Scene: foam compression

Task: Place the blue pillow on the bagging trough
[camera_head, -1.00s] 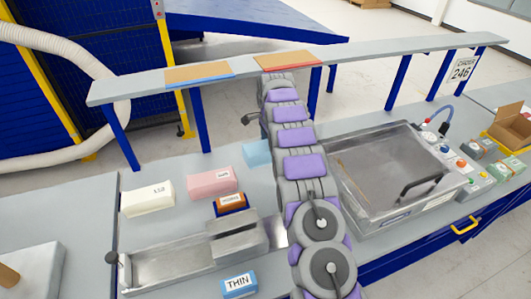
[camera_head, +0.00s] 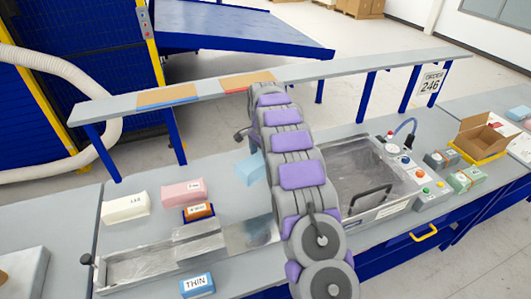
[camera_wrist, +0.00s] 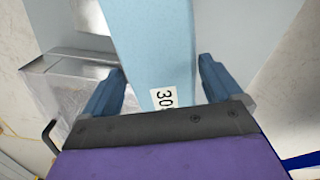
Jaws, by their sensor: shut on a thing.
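The blue pillow is a light blue foam block (camera_wrist: 150,35) with a white label reading "30" and a part I cannot read. My gripper (camera_wrist: 161,68) is shut on it, one finger on each side. In the head view, a piece of the pillow (camera_head: 250,168) shows left of my arm, above the bench; my arm hides the rest of it and the fingers. The bagging trough (camera_head: 150,264) is a long, shallow metal tray at the lower left, with a flat, shiny sheet at its right end. The pillow is beyond the trough, apart from it.
A small blue block marked THIN (camera_head: 197,285) lies in front. A sealing machine (camera_head: 365,180) stands right of my arm. A raised shelf (camera_head: 330,68) runs behind.

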